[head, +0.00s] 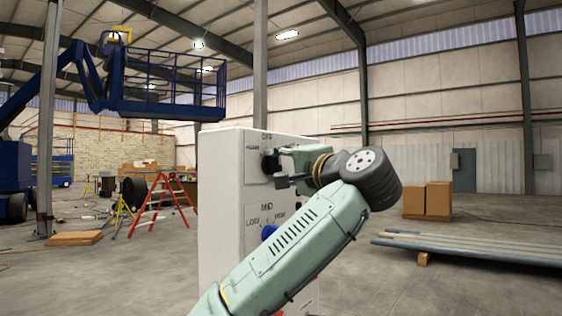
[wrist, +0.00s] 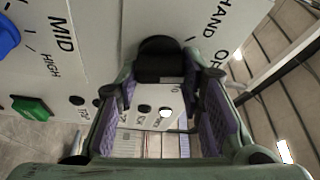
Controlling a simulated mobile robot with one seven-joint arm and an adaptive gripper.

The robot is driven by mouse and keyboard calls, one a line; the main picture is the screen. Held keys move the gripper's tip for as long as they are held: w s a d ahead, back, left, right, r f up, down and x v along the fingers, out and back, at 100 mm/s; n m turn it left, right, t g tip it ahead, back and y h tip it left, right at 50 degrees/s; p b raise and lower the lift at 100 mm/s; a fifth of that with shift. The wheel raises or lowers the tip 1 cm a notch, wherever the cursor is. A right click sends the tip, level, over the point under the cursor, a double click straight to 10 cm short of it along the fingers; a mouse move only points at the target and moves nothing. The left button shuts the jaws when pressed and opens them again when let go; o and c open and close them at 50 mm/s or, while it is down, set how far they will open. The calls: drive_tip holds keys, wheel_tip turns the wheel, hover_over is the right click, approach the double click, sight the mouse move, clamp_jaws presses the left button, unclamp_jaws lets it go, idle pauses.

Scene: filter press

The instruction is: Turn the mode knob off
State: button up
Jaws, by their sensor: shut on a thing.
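The mode knob (wrist: 160,60) is a black knob on the light grey panel of a control box (head: 222,200). It sits between the purple-padded fingers of my gripper (wrist: 165,82) in the wrist view, and my gripper is shut on it. The lettering HAND and part of OFF shows beside the knob. In the head view my gripper (head: 284,168) reaches the upper part of the panel from the right, and its fingers partly hide the black knob (head: 268,161). Which mark the knob points to cannot be told.
A red stepladder (head: 165,205) stands left of the box. Brown cartons (head: 428,200) and long metal profiles (head: 470,248) lie to the right.

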drive_tip(key=shift+m+g+h+p, duration=0.3)
drive_tip(key=shift+m+p, duration=0.25)
drive_tip(key=shift+m, duration=0.55)
drive_tip(key=o, duration=1.2)
drive_tip(key=shift+c, duration=0.2)
drive_tip(key=v, duration=0.7)
drive_tip(key=shift+s+d, duration=0.2)
drive_tip(key=shift+s, duration=0.05)
